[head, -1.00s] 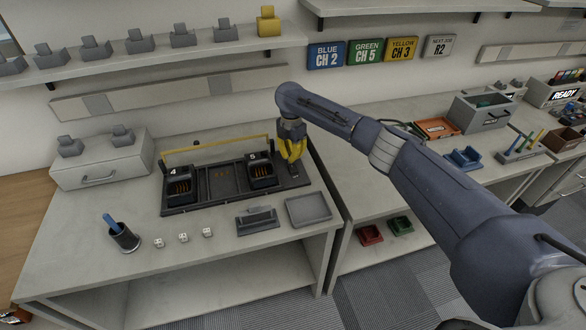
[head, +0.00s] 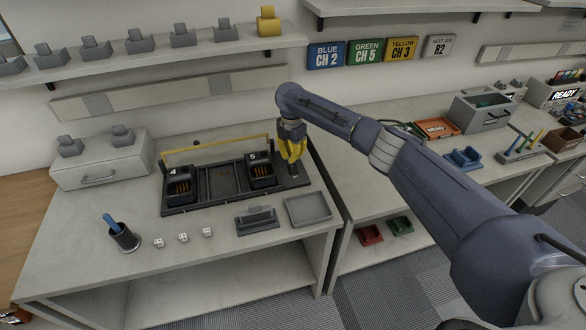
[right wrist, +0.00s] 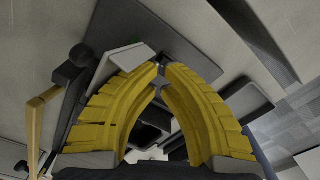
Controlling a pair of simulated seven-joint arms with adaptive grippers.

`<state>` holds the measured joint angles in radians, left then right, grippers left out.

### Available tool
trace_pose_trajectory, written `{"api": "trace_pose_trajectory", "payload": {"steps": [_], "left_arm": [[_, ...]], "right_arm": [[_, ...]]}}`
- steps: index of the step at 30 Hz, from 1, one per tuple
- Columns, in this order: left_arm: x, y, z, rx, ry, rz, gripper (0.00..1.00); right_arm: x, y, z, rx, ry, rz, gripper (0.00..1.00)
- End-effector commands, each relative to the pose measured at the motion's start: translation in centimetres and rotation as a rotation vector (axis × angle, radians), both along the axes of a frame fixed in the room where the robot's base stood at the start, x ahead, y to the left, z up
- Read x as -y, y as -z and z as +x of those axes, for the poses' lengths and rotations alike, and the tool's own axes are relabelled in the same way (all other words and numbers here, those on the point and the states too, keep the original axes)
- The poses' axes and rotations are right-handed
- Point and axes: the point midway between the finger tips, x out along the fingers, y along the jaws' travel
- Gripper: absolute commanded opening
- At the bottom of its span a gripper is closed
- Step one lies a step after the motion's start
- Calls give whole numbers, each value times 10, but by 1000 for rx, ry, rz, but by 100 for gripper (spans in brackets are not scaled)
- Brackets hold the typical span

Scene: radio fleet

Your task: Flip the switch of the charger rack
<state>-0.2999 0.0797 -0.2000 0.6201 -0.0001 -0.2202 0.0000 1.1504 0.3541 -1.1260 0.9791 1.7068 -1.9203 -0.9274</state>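The charger rack (head: 203,184) is a long dark unit on the left bench, with slots 4 and 5 labelled and a yellow bar (head: 215,144) along its back. My right gripper (head: 292,170) points down at the rack's right end, its yellow fingers over or against that end. In the right wrist view its fingertips (right wrist: 162,67) are brought together, with nothing clearly held between them. The switch cannot be made out for certain; the fingers cover that area. Whether they touch it cannot be told. My left gripper does not show.
A grey tray (head: 309,209) and a grey holder (head: 257,219) lie in front of the rack. A pen cup (head: 123,237) and several small white cubes are at the front left. A drawer box (head: 102,168) stands left of the rack.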

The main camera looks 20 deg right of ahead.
Motion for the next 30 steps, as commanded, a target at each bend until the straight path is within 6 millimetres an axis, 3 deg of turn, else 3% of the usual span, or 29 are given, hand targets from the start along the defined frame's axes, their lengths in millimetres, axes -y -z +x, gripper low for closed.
{"api": "trace_pose_trajectory", "payload": {"steps": [30], "left_arm": [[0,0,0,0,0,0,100]], "right_arm": [[0,13,0,0,0,1,0]]}}
